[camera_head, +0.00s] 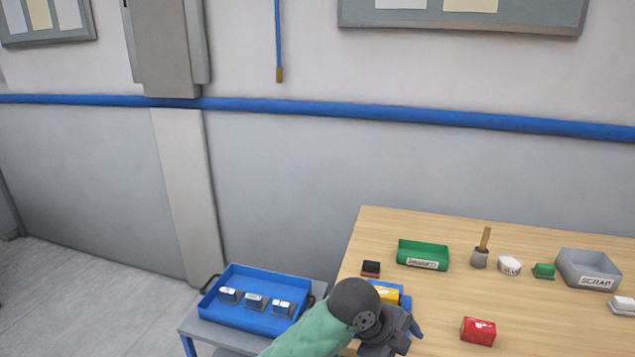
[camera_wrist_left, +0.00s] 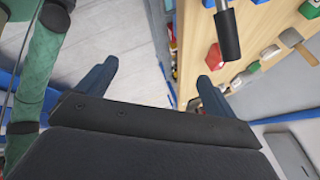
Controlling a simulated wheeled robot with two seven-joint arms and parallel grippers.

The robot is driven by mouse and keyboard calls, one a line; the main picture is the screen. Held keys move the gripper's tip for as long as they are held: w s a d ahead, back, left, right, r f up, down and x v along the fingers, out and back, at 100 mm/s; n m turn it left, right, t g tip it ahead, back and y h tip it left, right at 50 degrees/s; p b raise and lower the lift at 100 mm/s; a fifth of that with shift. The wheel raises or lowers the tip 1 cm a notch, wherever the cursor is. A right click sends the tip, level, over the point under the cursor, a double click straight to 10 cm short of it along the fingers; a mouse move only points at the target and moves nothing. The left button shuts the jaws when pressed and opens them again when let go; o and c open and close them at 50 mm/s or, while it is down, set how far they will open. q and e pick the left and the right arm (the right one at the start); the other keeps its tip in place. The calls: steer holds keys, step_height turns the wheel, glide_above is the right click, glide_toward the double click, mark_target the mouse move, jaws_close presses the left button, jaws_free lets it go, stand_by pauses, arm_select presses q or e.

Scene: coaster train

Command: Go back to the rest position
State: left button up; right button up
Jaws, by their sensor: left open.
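My left arm comes in from the bottom of the head view, and its left gripper (camera_head: 408,325) is over the near left edge of the wooden table. In the left wrist view the left gripper (camera_wrist_left: 157,72) has its two blue fingers wide apart with nothing between them. A yellow block (camera_head: 388,296) with blue beside it is partly hidden behind my wrist. I cannot tell whether my gripper touches it. My right gripper is not in view.
A blue tray (camera_head: 240,313) with three pale-topped blocks stands left on a cart. Floor at left is clear.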

arm_select(q)
steer(key=s+a+f+n+t+y, duration=0.1)
steer(key=s+a+f+n+t, duration=0.1)
steer(key=a+f+n, duration=0.6)
steer(key=s+a+f+n+t, duration=0.1)
steer(key=s+a+f+n, duration=0.2)
steer(key=a+f+n, duration=0.45)
steer(key=s+a+f+n+y, duration=0.35)
steer(key=s+a, duration=0.35)
steer(key=a, duration=0.4)
steer(key=s+a+f+n+y, duration=0.25)
steer(key=s+a+n, duration=0.35)
steer(key=a, duration=0.6)
steer(key=s+d+f+g, duration=0.1)
steer(key=s+d+f, duration=0.1)
steer(key=f, duration=1.6)
steer(key=s+d+f+g, duration=0.1)
steer(key=s+f, duration=0.3)
steer(key=f, duration=1.5)
steer(key=shift+d+f+m+g+h, duration=0.2)
steer(key=shift+d+m+g+h, duration=0.15)
steer(key=shift+d, duration=0.3)
